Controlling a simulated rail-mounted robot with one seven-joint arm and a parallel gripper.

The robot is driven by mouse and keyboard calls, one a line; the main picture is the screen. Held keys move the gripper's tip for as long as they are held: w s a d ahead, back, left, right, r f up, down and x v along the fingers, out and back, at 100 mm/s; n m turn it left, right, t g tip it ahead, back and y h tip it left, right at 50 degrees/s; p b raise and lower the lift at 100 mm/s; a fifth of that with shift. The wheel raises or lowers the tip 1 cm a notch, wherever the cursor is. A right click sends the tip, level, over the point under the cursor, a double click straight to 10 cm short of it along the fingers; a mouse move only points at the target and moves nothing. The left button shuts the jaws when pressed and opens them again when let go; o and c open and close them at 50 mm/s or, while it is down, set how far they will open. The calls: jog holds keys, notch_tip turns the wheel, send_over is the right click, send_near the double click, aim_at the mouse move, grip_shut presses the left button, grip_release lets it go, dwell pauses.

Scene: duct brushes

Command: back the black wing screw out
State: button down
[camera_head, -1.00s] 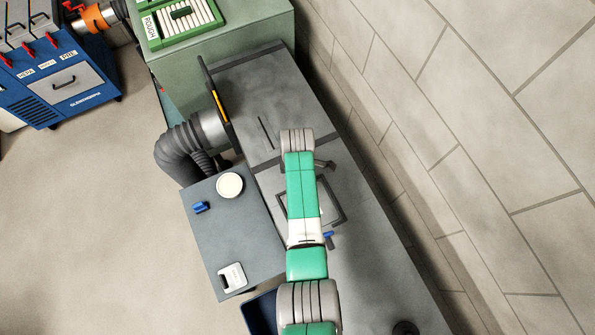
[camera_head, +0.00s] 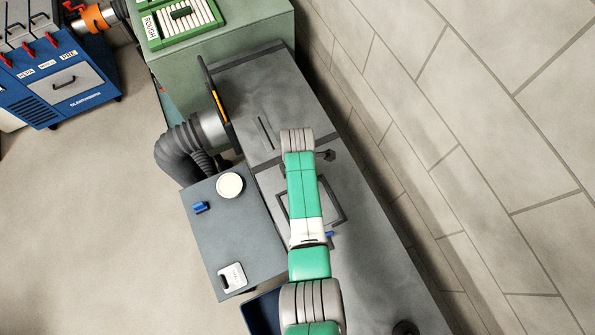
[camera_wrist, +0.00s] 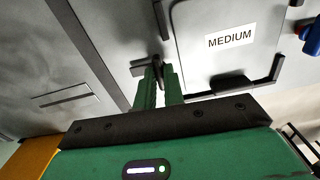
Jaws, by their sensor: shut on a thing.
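The black wing screw (camera_wrist: 141,68) shows in the wrist view at the tips of my gripper (camera_wrist: 159,73). Its dark wing sticks out to the left of the green fingers, which are shut on it. The fingers hide the rest, and how far the screw sits in the duct cannot be told. In the head view my arm covers the fingers. A dark part (camera_head: 326,156) shows just right of my wrist there, and I cannot tell what it is.
A hatch labelled MEDIUM (camera_wrist: 230,40) lies right of the fingers, with a dark frame close by. A blue piece (camera_head: 329,235) sits beside the hatch. A side table (camera_head: 225,235) holds a white round item, a blue piece and a tag. A wall runs along the right.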

jog(key=shift+r, duration=0.1)
jog(key=c, duration=1.5)
grip_release()
notch_tip(320, 180, up, 8)
jog(key=shift+f, duration=0.15)
